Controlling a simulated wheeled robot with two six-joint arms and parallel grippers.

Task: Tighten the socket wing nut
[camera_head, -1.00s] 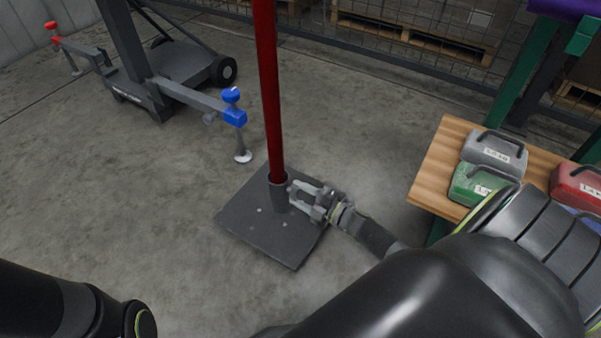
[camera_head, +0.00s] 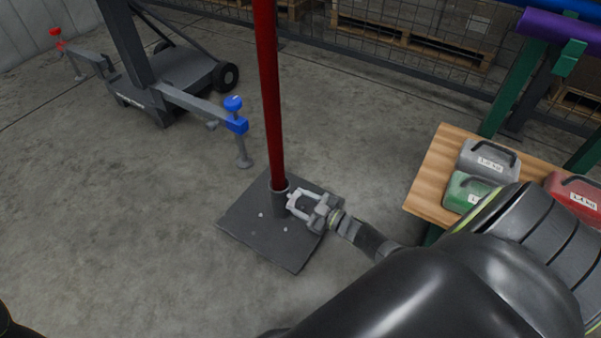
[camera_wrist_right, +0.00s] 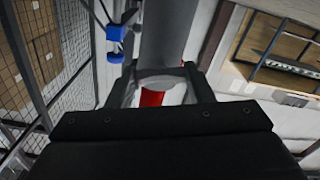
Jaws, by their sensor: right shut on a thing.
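The red pole (camera_head: 271,110) stands upright in a dark grey socket (camera_head: 280,205) on a square dark base plate (camera_head: 262,238). My right gripper (camera_head: 293,203) is at the right side of the socket, just below its rim, with its fingers shut on the wing nut. The nut is too small to make out in the head view. In the right wrist view a pale rounded piece (camera_wrist_right: 165,80), seemingly the nut, lies between the two fingers (camera_wrist_right: 163,92), with the grey socket (camera_wrist_right: 167,35) beyond. My left gripper is out of view.
A wooden board (camera_head: 436,175) with labelled weights (camera_head: 488,160) is at the right.

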